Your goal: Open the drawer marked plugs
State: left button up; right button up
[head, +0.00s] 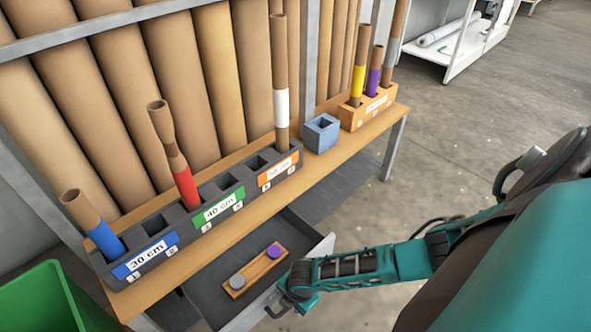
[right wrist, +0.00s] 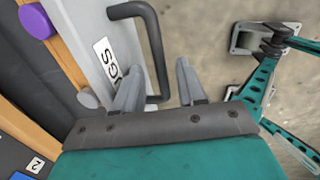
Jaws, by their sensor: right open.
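The drawer (head: 210,273) under the bench is pulled out, with its dark inside showing. In the right wrist view its pale front panel (right wrist: 84,30) carries a white label (right wrist: 106,62), of which only the last letters, like "GS", can be read. The dark bar handle (right wrist: 153,45) stands out from that front. My right gripper (head: 286,304) is at the drawer front in the head view. In the wrist view it (right wrist: 158,85) is open, with one finger on each side of the near end of the handle. My left gripper is out of view.
Inside the drawer, a wooden holder (head: 238,292) carries a grey plug (head: 237,282) and a purple plug (head: 274,251). Racks with tubes and a blue block (head: 321,133) stand on the wooden bench (head: 336,157). A green bin (head: 35,305) is at lower left.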

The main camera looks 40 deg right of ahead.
notch_tip(320, 180, up, 12)
jog(key=s+p, duration=0.2)
jog(key=p, duration=0.3)
jog(key=shift+s+p, duration=0.15)
jog(key=shift+p, duration=0.15)
jog(key=shift+d, duration=0.1)
jog(key=shift+r, duration=0.1)
